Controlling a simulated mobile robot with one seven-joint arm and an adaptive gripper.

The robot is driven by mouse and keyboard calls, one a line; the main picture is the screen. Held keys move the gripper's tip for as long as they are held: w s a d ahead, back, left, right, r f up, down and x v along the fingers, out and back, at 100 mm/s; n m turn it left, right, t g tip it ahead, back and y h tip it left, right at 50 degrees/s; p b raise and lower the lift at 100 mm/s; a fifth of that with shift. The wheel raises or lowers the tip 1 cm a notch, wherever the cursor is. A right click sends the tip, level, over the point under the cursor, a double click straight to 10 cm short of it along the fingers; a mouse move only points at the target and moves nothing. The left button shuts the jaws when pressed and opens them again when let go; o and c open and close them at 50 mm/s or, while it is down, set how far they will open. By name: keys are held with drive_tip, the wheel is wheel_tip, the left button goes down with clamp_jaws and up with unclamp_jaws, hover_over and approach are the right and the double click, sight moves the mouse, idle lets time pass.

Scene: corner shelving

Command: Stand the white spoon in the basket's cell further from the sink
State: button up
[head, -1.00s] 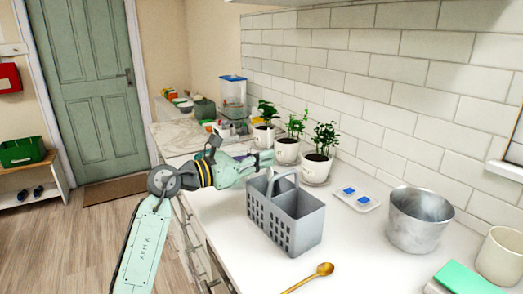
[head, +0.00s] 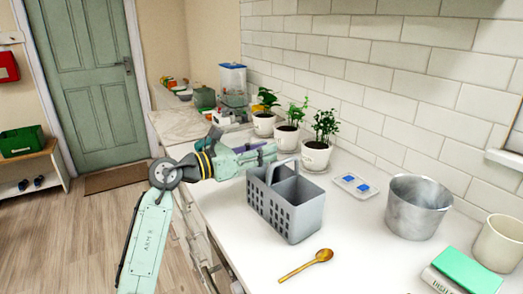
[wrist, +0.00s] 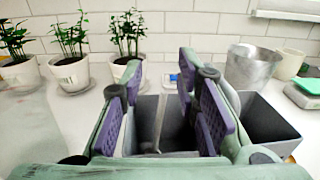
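The grey basket (head: 283,222) stands on the counter, with two open cells, a divider and an arched handle (head: 284,160). It also shows in the wrist view (wrist: 272,122), partly hidden by the fingers. My gripper (head: 270,152) is at the basket's left rear side in the head view, above rim height and close to the handle. In the wrist view its purple-padded fingers (wrist: 165,105) are apart. A thin pale grey strip shows between them over the basket; I cannot tell whether it is the handle or a spoon. I cannot make out a white spoon or a sink.
A gold-brown spoon (head: 306,265) lies in front of the basket. Three potted plants (head: 287,137) stand behind my gripper along the tiled wall.

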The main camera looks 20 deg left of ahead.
drive_tip(key=v, duration=1.2)
idle(0.8)
